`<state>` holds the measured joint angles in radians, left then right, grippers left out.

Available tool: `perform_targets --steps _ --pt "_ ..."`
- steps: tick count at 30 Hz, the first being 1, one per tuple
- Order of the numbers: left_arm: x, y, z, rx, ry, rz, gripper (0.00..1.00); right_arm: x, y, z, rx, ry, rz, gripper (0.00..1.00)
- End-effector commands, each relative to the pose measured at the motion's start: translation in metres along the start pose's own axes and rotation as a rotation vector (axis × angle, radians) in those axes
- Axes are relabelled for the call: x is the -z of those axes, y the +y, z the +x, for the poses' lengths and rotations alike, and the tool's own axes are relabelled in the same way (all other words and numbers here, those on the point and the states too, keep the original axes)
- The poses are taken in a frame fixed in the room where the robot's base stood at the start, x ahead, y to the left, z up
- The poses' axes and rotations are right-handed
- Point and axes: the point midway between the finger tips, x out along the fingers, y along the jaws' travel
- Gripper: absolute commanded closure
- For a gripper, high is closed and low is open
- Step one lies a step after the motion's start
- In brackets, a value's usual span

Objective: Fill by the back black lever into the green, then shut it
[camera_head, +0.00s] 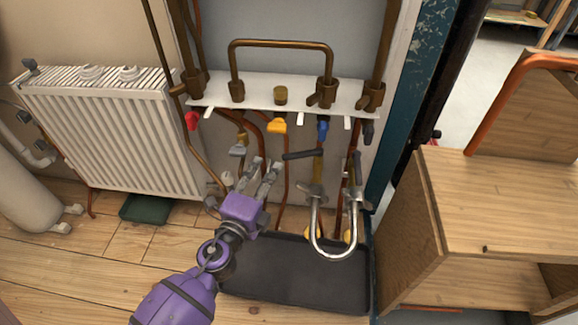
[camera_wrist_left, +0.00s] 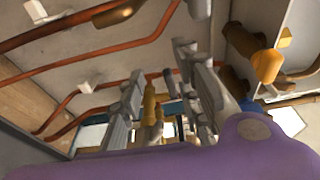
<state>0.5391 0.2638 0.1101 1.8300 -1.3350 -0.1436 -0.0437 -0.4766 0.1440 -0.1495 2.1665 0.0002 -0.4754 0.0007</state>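A dark lever (camera_head: 303,154) lies nearly level on a brass pipe to the right of my left gripper. A second dark handle (camera_head: 368,130) hangs under the white shelf at right. I cannot tell for sure which one is the back black lever. A green tray (camera_head: 147,208) lies on the floor beside the radiator. My left gripper (camera_head: 263,170) is open and empty in front of the pipes, its fingers pointing up toward the wall. In the left wrist view, its fingers (camera_wrist_left: 170,95) are apart, with a brass fitting (camera_wrist_left: 150,105) visible beyond them. My right gripper is out of view.
A curved metal spout (camera_head: 333,252) hangs over a black tray (camera_head: 295,275) on the floor. Red (camera_head: 192,121), yellow (camera_head: 277,125) and blue (camera_head: 323,129) handles sit under the white shelf (camera_head: 260,93). The radiator (camera_head: 118,140) stands left, a wooden cabinet (camera_head: 500,205) right.

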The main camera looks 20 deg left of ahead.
Motion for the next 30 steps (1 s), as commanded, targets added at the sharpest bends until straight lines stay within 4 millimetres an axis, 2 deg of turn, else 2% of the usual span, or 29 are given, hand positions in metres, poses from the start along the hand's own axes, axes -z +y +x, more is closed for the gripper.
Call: perform_targets --steps 7,11,21,30 --pt "0.024 -0.006 0.002 0.018 0.191 -0.015 0.69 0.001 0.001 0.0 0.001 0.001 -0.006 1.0" --pt "0.029 -0.006 0.015 0.02 0.201 -0.008 0.69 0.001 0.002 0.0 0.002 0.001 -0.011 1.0" --pt "0.038 -0.007 0.065 0.019 0.198 -0.008 0.69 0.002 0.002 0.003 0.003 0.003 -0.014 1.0" --pt "0.041 -0.007 0.076 0.018 0.197 -0.01 0.69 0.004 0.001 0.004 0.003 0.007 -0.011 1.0"
